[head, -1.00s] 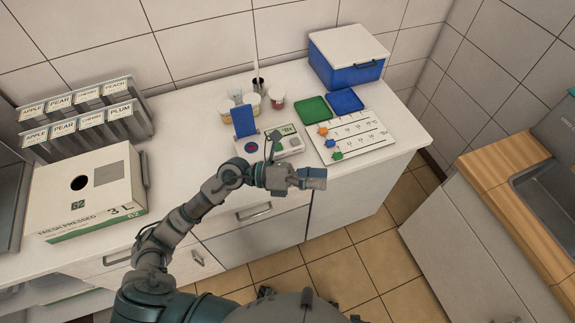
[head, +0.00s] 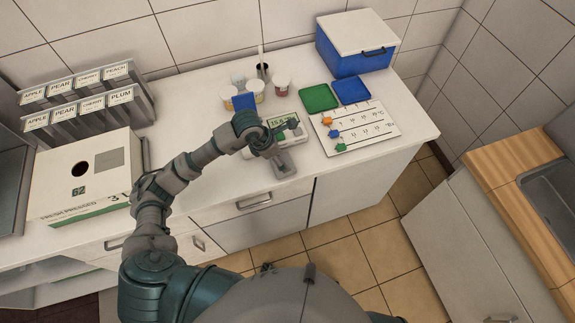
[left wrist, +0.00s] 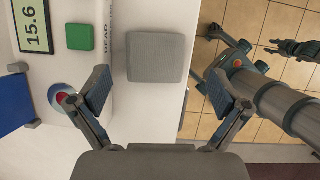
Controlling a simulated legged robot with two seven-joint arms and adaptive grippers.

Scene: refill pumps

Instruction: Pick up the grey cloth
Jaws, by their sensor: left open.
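The grey cloth (left wrist: 157,57) is a flat, rounded square on the white counter. In the left wrist view it lies between the counter's front edge and the scale with the green button. My left gripper (left wrist: 162,78) is open and empty, with one finger to each side of the cloth's near end in that view. The cloth is apart from both fingers. In the head view my left gripper (head: 276,147) is over the front of the scale and partly hides that spot.
The scale (left wrist: 38,30) reads 15.6 and stands beside the cloth. A white board with coloured markers (head: 375,127) lies to the right. A large box (head: 85,178) stands at left.

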